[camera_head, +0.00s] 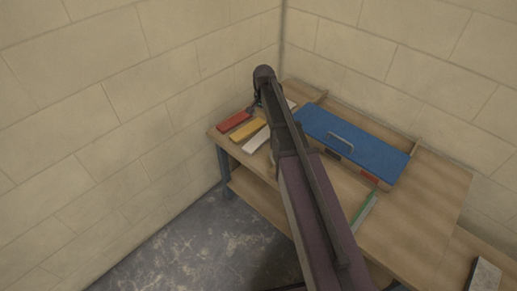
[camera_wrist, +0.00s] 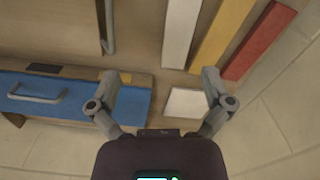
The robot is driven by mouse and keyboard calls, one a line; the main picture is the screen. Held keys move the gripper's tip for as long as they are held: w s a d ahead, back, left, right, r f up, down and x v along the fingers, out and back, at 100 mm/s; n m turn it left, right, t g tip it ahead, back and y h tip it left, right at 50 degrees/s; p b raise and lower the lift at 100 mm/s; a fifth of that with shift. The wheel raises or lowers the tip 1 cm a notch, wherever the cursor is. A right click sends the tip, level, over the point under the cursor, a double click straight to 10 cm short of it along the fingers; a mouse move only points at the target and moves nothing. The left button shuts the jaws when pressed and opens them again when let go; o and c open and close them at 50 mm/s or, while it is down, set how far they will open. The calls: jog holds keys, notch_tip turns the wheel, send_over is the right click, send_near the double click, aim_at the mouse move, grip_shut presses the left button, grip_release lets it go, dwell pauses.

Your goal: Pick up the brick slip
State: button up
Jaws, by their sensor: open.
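Three long flat bars lie side by side on the wooden table: a red bar (camera_head: 233,122), a yellow bar (camera_head: 248,130) and a white bar (camera_head: 256,139). They also show in the wrist view as red (camera_wrist: 258,42), yellow (camera_wrist: 222,34) and white (camera_wrist: 180,32). A pale, nearly square flat piece (camera_wrist: 187,103) lies near them, close to my right finger. I cannot tell for sure which piece is the brick slip. My gripper (camera_wrist: 166,76) is open, with nothing seen between its fingertips. In the head view my arm hides most of the gripper and part of the table.
A blue-lidded box (camera_head: 355,138) with a grey handle stands right of my arm; its edge shows near my left finger (camera_wrist: 60,100). A green strip (camera_head: 365,208) lies in front of it. Block walls close the corner behind. The table's right front is clear.

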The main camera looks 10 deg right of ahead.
jog(key=m+b, duration=0.2)
send_over(260, 138)
notch_tip(260, 138, down, 4)
jog(key=r, duration=0.1)
jog(key=shift+s+f, duration=0.2)
jog(key=shift+f, duration=0.05)
jog(key=shift+f, duration=0.1)
notch_tip(260, 138, down, 8)
jog(key=b, duration=0.8)
jog(key=shift+f+b, duration=0.15)
jog(key=shift+b, duration=0.25)
jog(key=shift+f, duration=0.1)
jog(key=shift+w+f+b, duration=0.15)
jog(key=shift+f+b, duration=2.4)
jog(key=shift+b, duration=0.1)
jog(key=shift+c, duration=0.2)
jog(key=c, duration=1.1)
